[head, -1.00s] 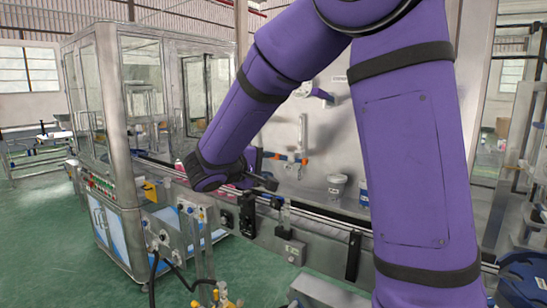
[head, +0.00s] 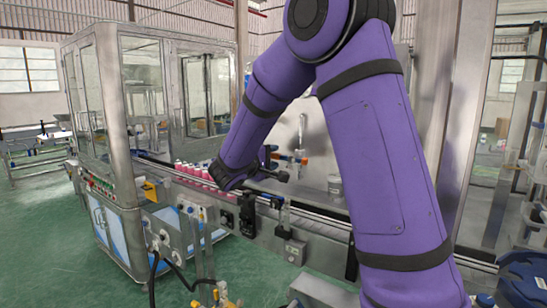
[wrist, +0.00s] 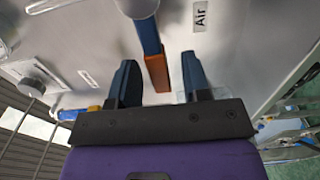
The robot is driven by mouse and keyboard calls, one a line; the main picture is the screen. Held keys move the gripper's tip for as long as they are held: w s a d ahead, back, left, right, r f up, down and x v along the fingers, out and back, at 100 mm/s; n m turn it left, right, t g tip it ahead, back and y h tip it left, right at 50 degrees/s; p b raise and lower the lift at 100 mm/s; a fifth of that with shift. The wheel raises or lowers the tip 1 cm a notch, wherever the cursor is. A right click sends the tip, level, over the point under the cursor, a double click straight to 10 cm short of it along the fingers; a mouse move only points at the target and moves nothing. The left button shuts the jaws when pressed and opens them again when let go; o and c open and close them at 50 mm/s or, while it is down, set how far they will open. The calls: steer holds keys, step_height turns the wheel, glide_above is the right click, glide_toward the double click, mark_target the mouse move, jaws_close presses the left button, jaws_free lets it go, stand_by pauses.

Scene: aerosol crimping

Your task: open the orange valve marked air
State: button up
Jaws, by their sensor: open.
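The orange valve handle (wrist: 157,72) shows in the wrist view at the lower end of a blue bar (wrist: 146,36), in front of a grey metal panel. The "Air" label (wrist: 200,15) is on the panel just right of the bar. My gripper (wrist: 158,62) is open, with one dark finger on each side of the orange part in the picture. I cannot tell how deep the handle sits between the fingers, and no contact is visible. In the head view my gripper (head: 284,176) is small and dark, just below a small orange part (head: 299,153) on the panel.
Pink-and-white cans (head: 192,170) stand in a row on the conveyor behind my wrist. A glazed machine cabinet (head: 145,95) stands at the left. A grey tub (head: 335,184) is right of my gripper. A blue-and-yellow part (wrist: 92,111) shows left of the fingers.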

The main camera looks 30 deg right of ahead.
steer(key=shift+w+d, duration=0.15)
steer(key=shift+d, duration=0.4)
jaws_close()
